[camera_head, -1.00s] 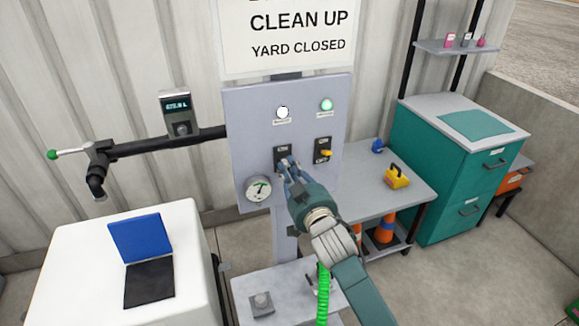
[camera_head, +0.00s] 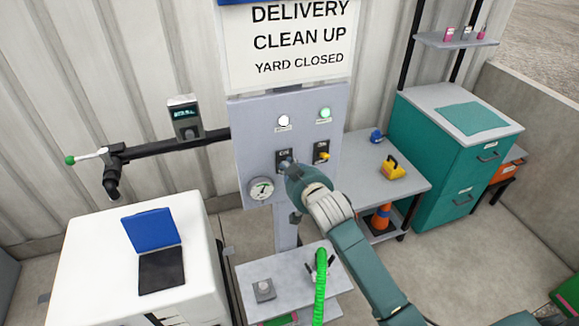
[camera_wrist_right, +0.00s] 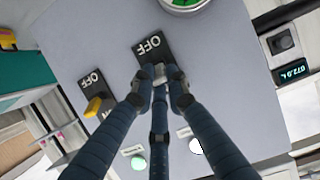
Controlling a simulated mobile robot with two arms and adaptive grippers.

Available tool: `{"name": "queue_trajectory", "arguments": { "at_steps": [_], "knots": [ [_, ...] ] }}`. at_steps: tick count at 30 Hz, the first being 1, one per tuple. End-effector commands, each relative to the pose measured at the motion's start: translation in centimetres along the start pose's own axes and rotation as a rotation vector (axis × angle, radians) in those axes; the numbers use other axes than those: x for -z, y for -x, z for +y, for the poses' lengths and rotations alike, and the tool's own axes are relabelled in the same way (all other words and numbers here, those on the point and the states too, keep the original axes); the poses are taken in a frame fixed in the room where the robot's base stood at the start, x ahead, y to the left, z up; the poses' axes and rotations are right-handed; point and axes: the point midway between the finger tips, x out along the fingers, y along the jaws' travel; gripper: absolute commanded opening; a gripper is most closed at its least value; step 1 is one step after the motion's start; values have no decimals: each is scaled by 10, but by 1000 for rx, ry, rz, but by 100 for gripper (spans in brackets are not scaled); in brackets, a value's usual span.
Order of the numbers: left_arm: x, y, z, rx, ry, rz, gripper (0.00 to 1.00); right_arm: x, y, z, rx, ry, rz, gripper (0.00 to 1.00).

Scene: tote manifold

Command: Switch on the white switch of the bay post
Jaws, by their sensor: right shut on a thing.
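The bay post's grey panel (camera_head: 245,130) stands upright in front of me. It carries two switches on dark plates. The white switch (camera_wrist_right: 160,72) is on the left plate (camera_head: 284,154) in the head view. My right gripper (camera_head: 288,165) is at this plate, and it also shows in the right wrist view (camera_wrist_right: 160,90), with its fingers shut on the white lever. An OFF label shows beside the lever; the lever's exact tilt is hard to tell. The yellow switch (camera_head: 323,156) is on the neighbouring plate, clear of the fingers. My left gripper is not in view.
A white lamp (camera_head: 284,120) and a green lamp (camera_head: 325,113) sit above the switches. A gauge (camera_head: 261,188) is at the panel's lower left. A pipe (camera_head: 165,146) runs left. A shelf with a grey button box (camera_head: 264,290) and green coiled hose (camera_head: 320,285) is below.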

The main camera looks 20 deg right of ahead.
Motion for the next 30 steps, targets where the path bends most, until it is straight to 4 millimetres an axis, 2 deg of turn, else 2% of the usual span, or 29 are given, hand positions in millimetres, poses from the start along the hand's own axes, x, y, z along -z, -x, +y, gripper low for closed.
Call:
{"name": "queue_trajectory", "arguments": {
  "at_steps": [1,2,4,5,13,17,20,30],
  "knots": [
    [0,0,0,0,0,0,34,8,1,2,-2,1,18,0],
    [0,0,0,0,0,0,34,9,1,2,-2,1,18,18],
    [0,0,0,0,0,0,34,9,1,2,-3,1,18,32],
    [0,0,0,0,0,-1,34,9,0,2,-3,1,18,34],
    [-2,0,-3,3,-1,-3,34,5,1,1,-2,0,11,34],
    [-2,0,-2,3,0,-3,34,4,8,1,-1,0,11,34],
    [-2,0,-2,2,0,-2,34,3,23,1,-1,0,10,34],
    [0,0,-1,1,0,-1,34,4,93,1,-2,1,12,34]
  ]
}}
